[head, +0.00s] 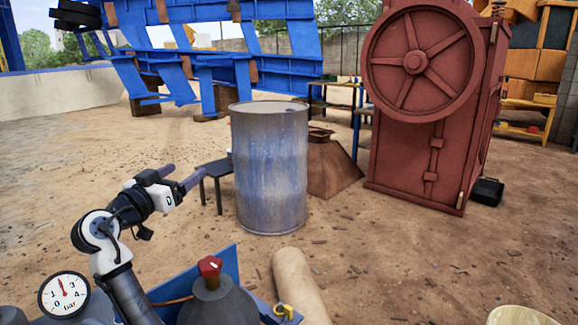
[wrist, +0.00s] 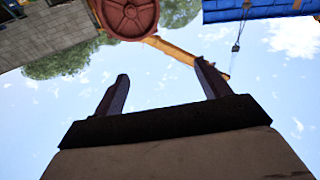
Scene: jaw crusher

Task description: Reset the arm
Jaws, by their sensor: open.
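My arm rises at the lower left of the head view, with my gripper (head: 181,175) held out toward the right, in front of a dark stool and left of the blue drum. Its two purple fingers are apart and nothing shows between them. In the wrist view my gripper (wrist: 163,85) is also open and empty, its two dark fingers spread against the sky. The wrist view looks up and appears upside down or strongly tilted. No object is held.
A worn blue drum (head: 270,170) stands upright ahead, beside a dark stool (head: 214,172) and a rusty hopper-like piece (head: 332,165). The red jaw crusher (head: 425,150) with its flywheel is at right. A pressure gauge (head: 64,294) and red-knobbed valve (head: 210,267) are close. Open dirt lies at front right.

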